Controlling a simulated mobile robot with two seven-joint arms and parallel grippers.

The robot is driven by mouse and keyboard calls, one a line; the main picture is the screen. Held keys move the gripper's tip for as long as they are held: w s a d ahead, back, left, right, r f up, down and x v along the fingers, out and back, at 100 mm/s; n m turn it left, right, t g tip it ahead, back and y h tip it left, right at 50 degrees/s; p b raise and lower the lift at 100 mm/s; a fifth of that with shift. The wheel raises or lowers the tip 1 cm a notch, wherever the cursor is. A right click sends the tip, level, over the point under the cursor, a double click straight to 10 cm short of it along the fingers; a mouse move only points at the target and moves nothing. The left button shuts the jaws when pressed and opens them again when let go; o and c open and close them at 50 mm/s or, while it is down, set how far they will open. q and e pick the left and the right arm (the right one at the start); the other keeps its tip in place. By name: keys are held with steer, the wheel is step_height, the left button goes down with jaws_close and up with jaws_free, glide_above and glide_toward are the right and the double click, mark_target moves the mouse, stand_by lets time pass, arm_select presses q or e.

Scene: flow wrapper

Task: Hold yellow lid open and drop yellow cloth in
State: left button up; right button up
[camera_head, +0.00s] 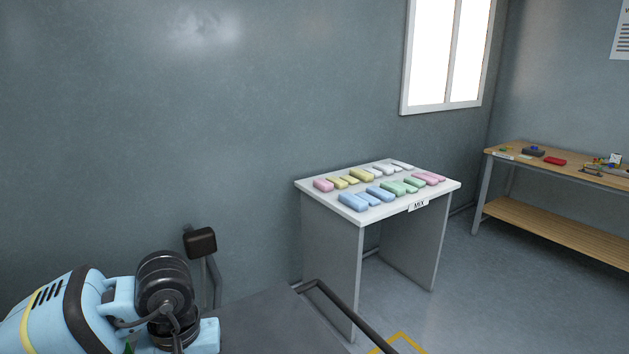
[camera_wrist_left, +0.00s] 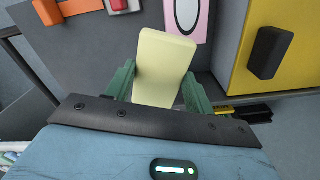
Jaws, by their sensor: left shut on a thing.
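In the left wrist view a pale yellow folded cloth (camera_wrist_left: 163,65) stands up between the green fingers of my left gripper (camera_wrist_left: 158,90), which is shut on it. A yellow panel (camera_wrist_left: 292,50) with a black handle (camera_wrist_left: 269,53) is at the right of that view, apart from the cloth. I cannot tell whether this panel is the lid or whether it is open. In the head view only part of my left arm shows at the bottom left, and the gripper's fingers are hidden. My right gripper is in neither view.
A small grey-white table (camera_head: 368,215) marked MIX holds several pink, yellow, white, blue and green folded cloths. A wooden workbench (camera_head: 560,172) with small items stands at the far right. A dark rail (camera_head: 335,307) runs in front of the table. In the wrist view an orange piece (camera_wrist_left: 75,8) lies at the top left.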

arm_select(q)
steer(key=s+a+r+m+p, duration=0.1)
steer(key=s+a+m, duration=0.1)
steer(key=s, duration=0.5)
steer(key=shift+s+r+m+p, duration=0.15)
steer(key=shift+s+m+p, duration=0.15)
steer(key=shift+m+p, duration=0.1)
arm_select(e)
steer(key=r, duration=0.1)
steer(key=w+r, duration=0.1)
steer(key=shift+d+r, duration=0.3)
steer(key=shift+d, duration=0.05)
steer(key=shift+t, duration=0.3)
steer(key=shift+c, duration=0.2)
